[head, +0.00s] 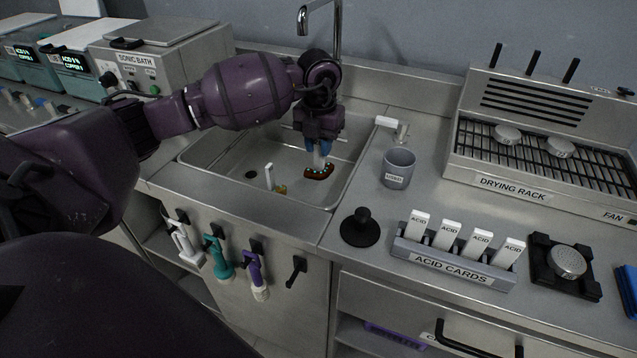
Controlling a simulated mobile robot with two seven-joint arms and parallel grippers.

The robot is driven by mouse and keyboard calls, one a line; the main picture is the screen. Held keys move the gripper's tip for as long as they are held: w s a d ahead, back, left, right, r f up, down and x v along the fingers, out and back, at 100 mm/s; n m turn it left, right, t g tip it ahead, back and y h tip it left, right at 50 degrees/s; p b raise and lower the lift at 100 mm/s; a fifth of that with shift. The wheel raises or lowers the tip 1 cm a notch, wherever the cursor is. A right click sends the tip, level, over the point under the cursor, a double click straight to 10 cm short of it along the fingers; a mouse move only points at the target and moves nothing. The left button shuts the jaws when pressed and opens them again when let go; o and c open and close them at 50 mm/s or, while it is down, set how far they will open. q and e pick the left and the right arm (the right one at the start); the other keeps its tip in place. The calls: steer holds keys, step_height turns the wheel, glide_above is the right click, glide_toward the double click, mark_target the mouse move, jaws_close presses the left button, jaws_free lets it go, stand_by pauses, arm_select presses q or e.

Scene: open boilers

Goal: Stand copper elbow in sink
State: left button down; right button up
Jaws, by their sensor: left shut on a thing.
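The sink (225,166) is a steel basin set in the counter. My left gripper (320,160) points down into the sink's right half and is shut on the copper elbow (318,174), a small reddish-brown bent piece with light greenish spots. The elbow is at the fingertips, low in the basin; I cannot tell if it touches the sink floor. The fingers cover part of its top. A white upright piece with a small yellowish part (270,178) stands in the front of the sink. My right gripper is not in view.
A tap (338,30) rises behind the sink. A grey cup (398,168), a black knob (361,227) and the acid cards rack (452,265) stand right of it. The drying rack (510,187) is at the right, the sonic bath (165,60) at the left.

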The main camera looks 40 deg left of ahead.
mark_target(319, 170)
arm_select(q)
step_height(319, 170, down, 5)
steer(key=shift+f+b, duration=0.15)
steer(key=shift+b, duration=0.15)
steer(key=shift+f, duration=0.65)
step_height(319, 170, down, 5)
steer(key=shift+r+b, duration=0.1)
steer(key=shift+b, duration=0.5)
steer(key=shift+f, duration=0.3)
steer(key=shift+r, duration=0.1)
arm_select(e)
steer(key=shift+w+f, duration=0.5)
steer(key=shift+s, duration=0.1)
arm_select(q)
steer(key=c, duration=0.9)
jaws_free()
steer(key=shift+f, duration=0.2)
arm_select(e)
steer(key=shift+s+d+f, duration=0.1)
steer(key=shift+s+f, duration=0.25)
